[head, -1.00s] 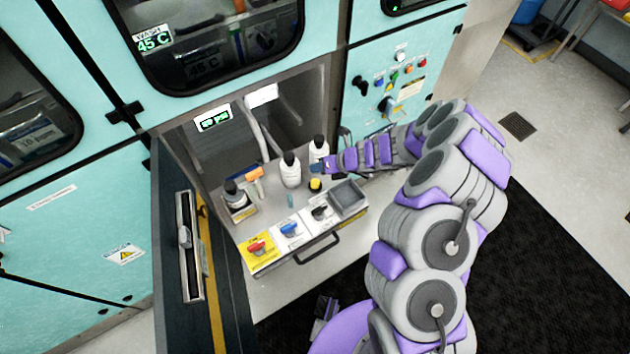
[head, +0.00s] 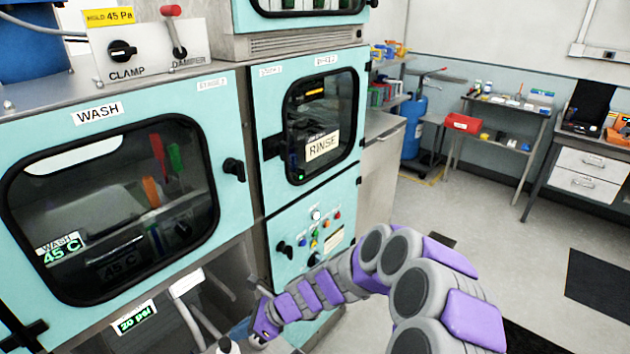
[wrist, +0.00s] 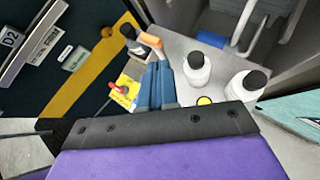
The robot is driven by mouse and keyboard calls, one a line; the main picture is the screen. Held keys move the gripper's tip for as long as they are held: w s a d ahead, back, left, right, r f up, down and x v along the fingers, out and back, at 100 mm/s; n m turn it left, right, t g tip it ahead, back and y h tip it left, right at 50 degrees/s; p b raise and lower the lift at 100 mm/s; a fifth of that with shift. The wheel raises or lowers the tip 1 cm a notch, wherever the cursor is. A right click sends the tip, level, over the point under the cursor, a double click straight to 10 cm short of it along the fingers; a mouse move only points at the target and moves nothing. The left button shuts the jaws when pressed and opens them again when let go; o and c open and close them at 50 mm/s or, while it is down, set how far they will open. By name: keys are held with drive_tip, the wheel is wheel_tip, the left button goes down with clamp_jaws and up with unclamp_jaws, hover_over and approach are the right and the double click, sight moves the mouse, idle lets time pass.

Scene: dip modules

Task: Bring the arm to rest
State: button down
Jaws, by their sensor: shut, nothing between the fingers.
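My gripper (head: 262,335) shows at the bottom of the head view, at the end of my purple and grey arm, in front of the lower bay of the wash cabinet. In the wrist view its blue fingers (wrist: 158,88) are together with nothing between them. They point over the pull-out shelf (wrist: 184,45). White bottles with black caps, one nearer the middle (wrist: 197,70) and one farther right (wrist: 243,88), stand beside the fingers, apart from them as far as I can tell.
An orange-headed tool (wrist: 150,40) and a red knob on a yellow plate (wrist: 120,90) lie near the fingers. The open dark door (wrist: 70,50) is at left. A control panel (head: 318,232) stands behind my arm. Open floor (head: 490,240) lies to the right.

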drive_tip(key=s+d+r+n+g+h, duration=0.1)
drive_tip(key=s+d+r+n+h, duration=0.2)
drive_tip(key=s+d+r+n, duration=0.75)
drive_tip(key=s+d+r+n+h, duration=0.2)
drive_tip(key=s+d+n+h, duration=0.1)
drive_tip(key=s+d, duration=0.6)
drive_tip(key=s+d+r+n+h, duration=0.3)
drive_tip(key=s+d, duration=0.6)
drive_tip(key=d, duration=0.3)
drive_tip(key=n+h, duration=0.1)
drive_tip(key=n, duration=0.1)
drive_tip(key=shift+s+d+n+h, duration=0.15)
drive_tip(key=shift+s+n+h, duration=0.05)
drive_tip(key=shift+n+h, duration=0.15)
